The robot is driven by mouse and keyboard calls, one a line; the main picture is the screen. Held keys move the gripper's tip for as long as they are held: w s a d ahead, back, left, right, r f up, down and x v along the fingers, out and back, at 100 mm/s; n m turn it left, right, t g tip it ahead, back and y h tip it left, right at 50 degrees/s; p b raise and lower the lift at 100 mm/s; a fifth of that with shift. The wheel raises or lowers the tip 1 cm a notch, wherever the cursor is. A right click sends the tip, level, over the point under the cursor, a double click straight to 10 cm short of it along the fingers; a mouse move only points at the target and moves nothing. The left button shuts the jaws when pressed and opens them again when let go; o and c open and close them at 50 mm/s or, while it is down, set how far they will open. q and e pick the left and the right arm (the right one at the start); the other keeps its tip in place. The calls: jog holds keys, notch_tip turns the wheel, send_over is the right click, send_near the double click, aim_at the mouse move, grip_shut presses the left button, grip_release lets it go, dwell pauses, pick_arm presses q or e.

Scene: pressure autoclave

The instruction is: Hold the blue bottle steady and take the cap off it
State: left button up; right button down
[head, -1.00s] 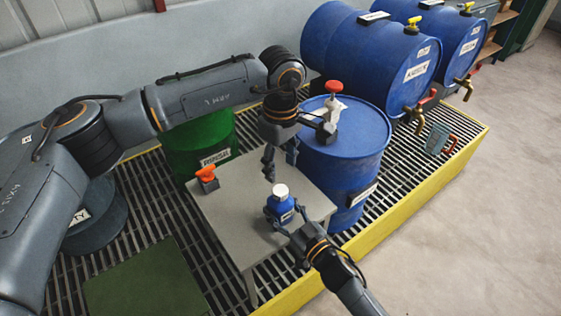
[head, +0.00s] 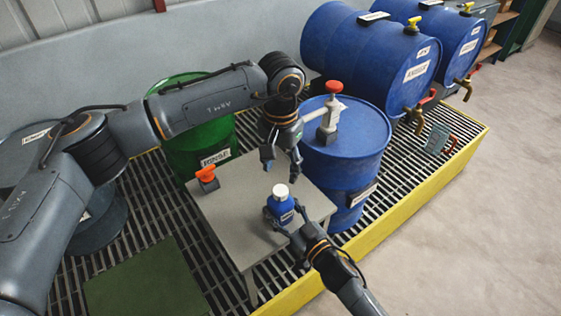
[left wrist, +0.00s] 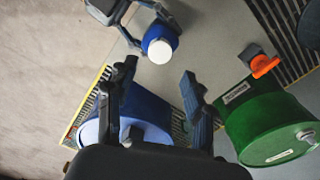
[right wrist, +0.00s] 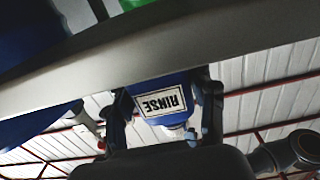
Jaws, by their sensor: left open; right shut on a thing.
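The blue bottle (head: 281,208) stands upright on the small grey table (head: 222,222), with its white cap (head: 280,191) on top. My right gripper (head: 281,222) is shut on the bottle's body from the front right. In the right wrist view the bottle (right wrist: 163,98) shows a RINSE label between the fingers. My left gripper (head: 282,165) is open and empty, fingers pointing down, above and behind the cap and apart from it. In the left wrist view the white cap (left wrist: 162,50) lies beyond the two open fingertips.
An orange-handled item (head: 207,178) sits at the table's left edge. A blue drum (head: 345,150) with a red-topped pump (head: 331,110) stands close to my left gripper. A green drum (head: 195,145) stands behind the table. The table's front left is clear.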

aim_at(281, 190)
pick_arm(q)
notch_tip(281, 190, down, 7)
dwell(0.3)
jog(key=shift+c, duration=0.2)
